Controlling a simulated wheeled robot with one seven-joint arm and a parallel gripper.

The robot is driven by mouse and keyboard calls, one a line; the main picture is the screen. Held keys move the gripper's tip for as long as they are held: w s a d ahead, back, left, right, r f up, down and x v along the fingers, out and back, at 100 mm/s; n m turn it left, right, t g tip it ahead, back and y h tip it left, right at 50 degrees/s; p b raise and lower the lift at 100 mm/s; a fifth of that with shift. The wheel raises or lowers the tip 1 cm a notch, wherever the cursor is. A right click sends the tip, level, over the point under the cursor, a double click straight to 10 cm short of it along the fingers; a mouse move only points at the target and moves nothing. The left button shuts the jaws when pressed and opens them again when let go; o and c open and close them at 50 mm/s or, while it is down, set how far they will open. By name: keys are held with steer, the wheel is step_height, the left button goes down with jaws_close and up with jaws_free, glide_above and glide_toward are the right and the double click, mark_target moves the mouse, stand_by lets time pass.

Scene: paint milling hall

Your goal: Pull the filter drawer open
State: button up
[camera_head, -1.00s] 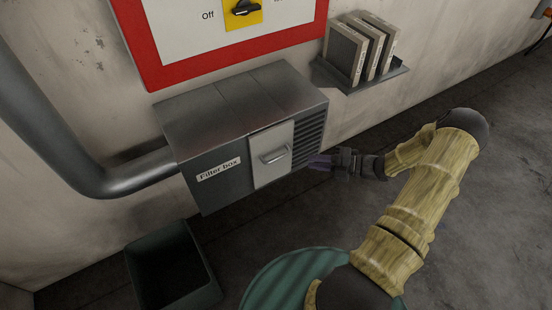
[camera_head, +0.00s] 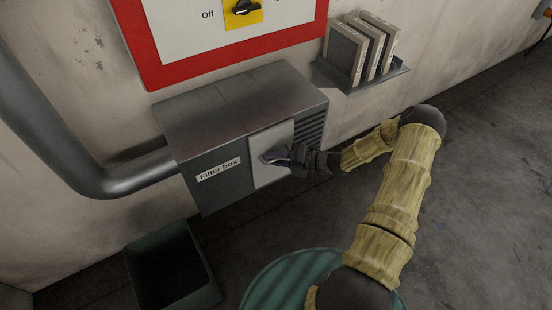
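The filter box (camera_head: 215,125) is a grey metal cabinet on the wall with a "Filter box" label (camera_head: 219,170) and louvres on its right. Its pale drawer front (camera_head: 268,177) sits flush with the box, so the drawer looks closed. My gripper (camera_head: 272,156) is at the drawer front, right at the handle. The handle is mostly hidden behind the fingers. I cannot tell whether the fingers are around the handle or shut on it.
A thick grey pipe (camera_head: 60,130) enters the box from the left. A dark open bin (camera_head: 172,268) stands on the floor below. A shelf (camera_head: 362,77) with filter panels (camera_head: 345,50) is on the wall at right. A green round object (camera_head: 285,275) is at bottom centre. A yellow switch (camera_head: 242,12) is above.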

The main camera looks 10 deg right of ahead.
steer(key=shift+c, duration=0.4)
jaws_close()
